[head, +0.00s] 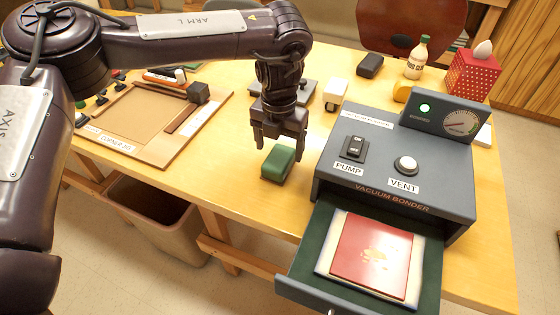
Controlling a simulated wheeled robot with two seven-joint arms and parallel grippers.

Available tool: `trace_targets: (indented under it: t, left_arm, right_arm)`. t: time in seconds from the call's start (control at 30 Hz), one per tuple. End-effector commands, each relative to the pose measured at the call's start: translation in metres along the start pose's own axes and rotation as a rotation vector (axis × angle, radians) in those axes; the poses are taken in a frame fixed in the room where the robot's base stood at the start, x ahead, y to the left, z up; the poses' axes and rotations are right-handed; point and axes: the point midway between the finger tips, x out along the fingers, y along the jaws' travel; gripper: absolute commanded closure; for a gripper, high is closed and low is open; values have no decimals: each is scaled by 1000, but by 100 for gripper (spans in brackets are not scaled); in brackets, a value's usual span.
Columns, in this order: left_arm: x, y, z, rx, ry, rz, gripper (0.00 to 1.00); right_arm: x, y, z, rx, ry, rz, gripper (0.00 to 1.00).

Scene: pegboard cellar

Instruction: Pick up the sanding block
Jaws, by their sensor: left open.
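A small green block (278,164), which looks like the sanding block, lies on the wooden table just left of the vacuum bonder. My left gripper (280,149) points down right at it, with its fingers spread. The fingertips appear at or just above the block's top, one toward each side. I cannot tell whether they touch it. Nothing is seen lifted. My right gripper is not in view.
The grey vacuum bonder (388,160) stands close to the right, its drawer (300,262) open with a red booklet (372,255) inside. A corner jig board (140,150) lies left. A white block (334,94), dark block (369,65) and glue bottle (416,58) stand behind.

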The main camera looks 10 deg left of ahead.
Motion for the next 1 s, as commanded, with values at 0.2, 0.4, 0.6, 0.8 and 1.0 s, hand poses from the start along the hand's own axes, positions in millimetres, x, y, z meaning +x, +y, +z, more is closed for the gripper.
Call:
trace_targets:
  t: [0.2, 0.4, 0.6, 0.8, 1.0]
  left_arm:
    - [32, 0, 0, 0, 2, 0, 24]
    - [41, 0, 1, 0, 0, 0, 24]
    - [41, 0, 1, 0, 0, 0, 33]
    - [41, 0, 1, 0, 0, 0, 59]
    - [40, 0, 1, 0, 0, 0, 73]
  right_arm:
    - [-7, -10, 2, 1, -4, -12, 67]
    - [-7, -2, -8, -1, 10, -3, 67]
    - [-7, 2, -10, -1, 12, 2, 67]
    - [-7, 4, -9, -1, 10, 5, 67]
    - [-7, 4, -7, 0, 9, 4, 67]
